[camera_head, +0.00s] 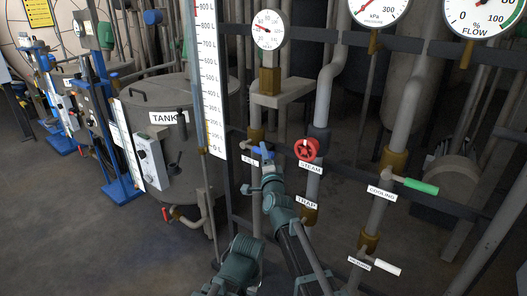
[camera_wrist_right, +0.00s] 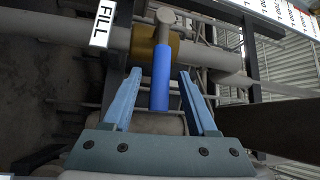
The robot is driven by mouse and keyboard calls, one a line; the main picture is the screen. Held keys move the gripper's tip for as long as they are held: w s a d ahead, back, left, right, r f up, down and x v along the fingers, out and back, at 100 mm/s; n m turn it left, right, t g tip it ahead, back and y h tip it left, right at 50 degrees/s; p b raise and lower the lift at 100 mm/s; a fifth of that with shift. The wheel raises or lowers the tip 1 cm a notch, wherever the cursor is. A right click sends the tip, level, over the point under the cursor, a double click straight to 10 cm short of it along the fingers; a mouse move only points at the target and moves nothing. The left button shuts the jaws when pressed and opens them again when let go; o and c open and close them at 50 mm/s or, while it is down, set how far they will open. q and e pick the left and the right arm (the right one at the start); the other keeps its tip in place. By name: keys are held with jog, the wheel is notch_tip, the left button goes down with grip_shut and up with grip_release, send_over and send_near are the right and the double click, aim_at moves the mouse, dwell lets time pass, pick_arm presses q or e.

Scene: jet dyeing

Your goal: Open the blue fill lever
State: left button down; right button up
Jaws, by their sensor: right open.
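The blue fill lever (camera_head: 263,152) is a short blue handle on the pipe beside the FILL label (camera_head: 249,160) in the head view. In the wrist view the blue lever (camera_wrist_right: 161,80) hangs from a grey stem in front of a brass fitting (camera_wrist_right: 154,45). My right gripper (camera_wrist_right: 160,92) is open, with one finger on each side of the lever. Gaps show between the lever and both fingers. In the head view my right gripper (camera_head: 262,165) is small and partly merged with the pipework just below the lever.
To the right are the red STEAM wheel (camera_head: 307,150), the green COOLING lever (camera_head: 421,186) and a white lever (camera_head: 387,267). A level scale (camera_head: 211,85) stands left of the lever. The grey tank (camera_head: 150,100) is further left, with open floor in front.

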jog(key=shift+x, duration=0.8)
grip_shut()
dwell(1.0)
